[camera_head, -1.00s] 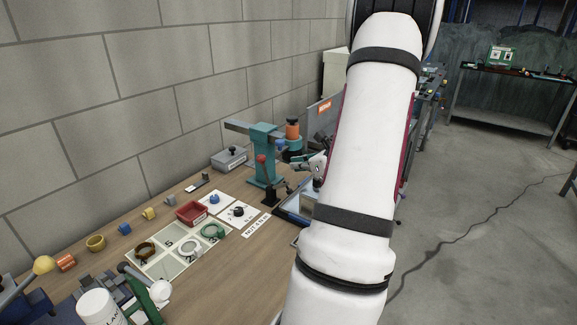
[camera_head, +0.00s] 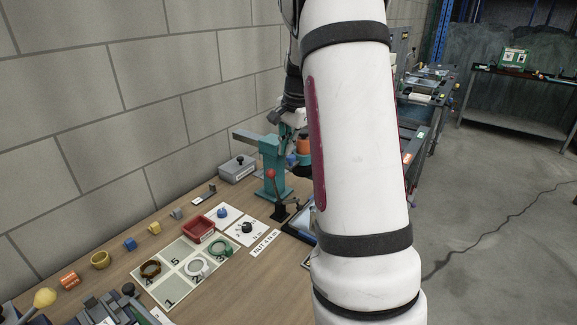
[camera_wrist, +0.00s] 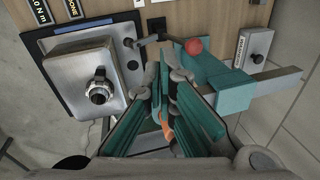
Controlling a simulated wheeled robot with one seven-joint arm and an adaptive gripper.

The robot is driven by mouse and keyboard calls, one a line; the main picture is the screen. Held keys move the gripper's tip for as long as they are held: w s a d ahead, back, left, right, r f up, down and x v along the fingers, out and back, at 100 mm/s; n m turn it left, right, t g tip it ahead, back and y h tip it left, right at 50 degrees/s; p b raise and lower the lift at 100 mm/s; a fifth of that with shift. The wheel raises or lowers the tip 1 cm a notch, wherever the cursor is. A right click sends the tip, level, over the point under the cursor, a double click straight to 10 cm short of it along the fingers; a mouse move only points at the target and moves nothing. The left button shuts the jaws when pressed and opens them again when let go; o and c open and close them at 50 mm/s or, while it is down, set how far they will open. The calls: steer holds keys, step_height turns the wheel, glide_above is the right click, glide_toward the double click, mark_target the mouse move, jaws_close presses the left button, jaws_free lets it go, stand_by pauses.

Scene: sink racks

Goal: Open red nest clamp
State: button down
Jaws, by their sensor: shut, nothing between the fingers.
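A small black clamp (camera_head: 279,211) with a red ball handle (camera_head: 271,174) stands upright on the bench, just in front of the teal press. In the wrist view the red ball (camera_wrist: 193,46) is near the top middle, beside the teal press body. My gripper (camera_wrist: 165,78) is shut with nothing between its fingers. Its fingertips point toward the clamp area, below and left of the red ball in the picture and apart from it. In the head view my arm hides most of the gripper and the tray beside the clamp.
The teal press (camera_head: 274,165) and its grey beam (camera_wrist: 280,84) stand close to my fingers. A metal block with a round fitting (camera_wrist: 98,88) sits left in a blue-edged tray. A red bin (camera_head: 198,229) and sorting mat (camera_head: 172,290) lie nearer on the bench.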

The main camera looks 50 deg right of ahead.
steer(key=w+f+p, duration=0.1)
steer(key=w+f, duration=0.5)
steer(key=f, duration=0.5)
steer(key=shift+d+p, duration=0.3)
steer(key=shift+d, duration=0.05)
steer(key=shift+f, duration=0.1)
steer(key=shift+w+b, duration=0.5)
steer(key=shift+b, duration=0.05)
